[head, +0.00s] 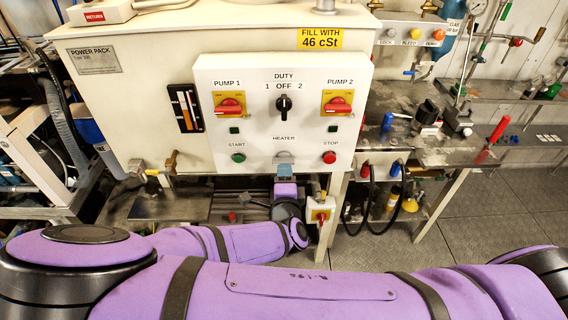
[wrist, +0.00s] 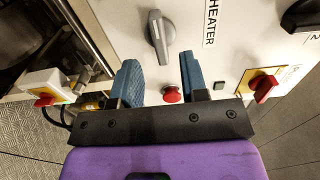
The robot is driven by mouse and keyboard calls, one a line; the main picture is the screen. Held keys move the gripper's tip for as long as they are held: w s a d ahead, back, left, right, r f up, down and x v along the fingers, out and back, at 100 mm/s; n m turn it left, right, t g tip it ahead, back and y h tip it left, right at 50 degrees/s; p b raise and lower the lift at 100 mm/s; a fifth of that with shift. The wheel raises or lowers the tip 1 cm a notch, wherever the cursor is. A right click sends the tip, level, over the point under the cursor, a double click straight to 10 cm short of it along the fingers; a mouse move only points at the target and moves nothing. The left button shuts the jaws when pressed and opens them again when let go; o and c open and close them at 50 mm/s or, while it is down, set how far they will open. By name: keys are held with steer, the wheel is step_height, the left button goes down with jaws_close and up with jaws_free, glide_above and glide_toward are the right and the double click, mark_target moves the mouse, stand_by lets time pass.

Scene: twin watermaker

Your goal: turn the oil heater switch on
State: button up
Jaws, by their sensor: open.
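The heater switch is a grey rotary knob on the white control panel. It shows in the wrist view (wrist: 160,38) beside the HEATER label (wrist: 211,22), its handle nearly upright in that picture with a light mark toward the upper end. In the head view my gripper (head: 284,168) is below the HEATER label and largely covers the switch. My gripper (wrist: 160,68) is open and empty. Contact with the panel cannot be told.
The red stop button (head: 329,157) and green start button (head: 238,158) flank the heater position. The red pump 1 (head: 229,106) and pump 2 (head: 338,104) switches and the black duty knob (head: 284,105) are above. A yellow-and-red switch box (head: 320,212) hangs below the panel.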

mark_target(283, 161)
steer(key=shift+w+d, duration=0.1)
steer(key=shift+w, duration=2.4)
jaws_close()
